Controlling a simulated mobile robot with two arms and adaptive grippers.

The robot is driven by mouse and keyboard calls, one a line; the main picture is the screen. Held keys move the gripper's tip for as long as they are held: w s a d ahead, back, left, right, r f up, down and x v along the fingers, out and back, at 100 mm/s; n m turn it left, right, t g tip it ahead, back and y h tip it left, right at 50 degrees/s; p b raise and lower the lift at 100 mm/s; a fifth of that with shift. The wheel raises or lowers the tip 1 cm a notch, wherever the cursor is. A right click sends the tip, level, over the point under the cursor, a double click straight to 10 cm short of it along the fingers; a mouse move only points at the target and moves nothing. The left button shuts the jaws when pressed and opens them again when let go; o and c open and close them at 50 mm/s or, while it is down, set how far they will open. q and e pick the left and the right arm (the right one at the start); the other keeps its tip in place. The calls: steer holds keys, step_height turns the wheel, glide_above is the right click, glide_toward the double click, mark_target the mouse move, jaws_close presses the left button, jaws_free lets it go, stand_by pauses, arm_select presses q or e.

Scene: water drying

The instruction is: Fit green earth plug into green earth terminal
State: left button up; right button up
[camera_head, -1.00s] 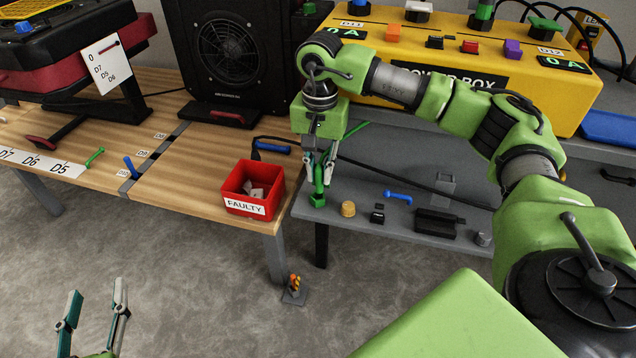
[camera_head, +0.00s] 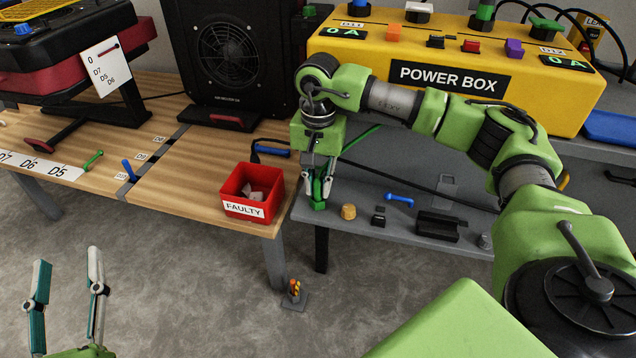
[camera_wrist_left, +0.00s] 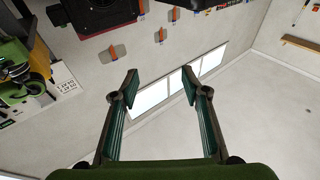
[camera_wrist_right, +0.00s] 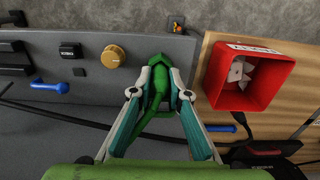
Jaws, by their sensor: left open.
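The green earth plug (camera_head: 319,204) sits on the grey shelf near its left end, with a green cable (camera_head: 362,136) rising behind my wrist. My right gripper (camera_head: 319,188) points down with its fingers on either side of the plug. The plug fills the gap between the fingertips in the right wrist view (camera_wrist_right: 155,84); whether they press on it I cannot tell. My left gripper (camera_head: 67,275) is open and empty above the floor. Two green fittings, a post (camera_head: 485,11) and a knob (camera_head: 546,24), are on the power box; which is the earth terminal is unclear.
The yellow power box (camera_head: 350,50) stands behind my right arm. A red FAULTY bin (camera_head: 236,206) is on the wooden table just left of my right gripper. A yellow knob (camera_head: 348,211), a black switch (camera_head: 379,216) and a blue handle (camera_head: 399,199) lie to its right.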

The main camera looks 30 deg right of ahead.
steer(key=shift+o, duration=1.3)
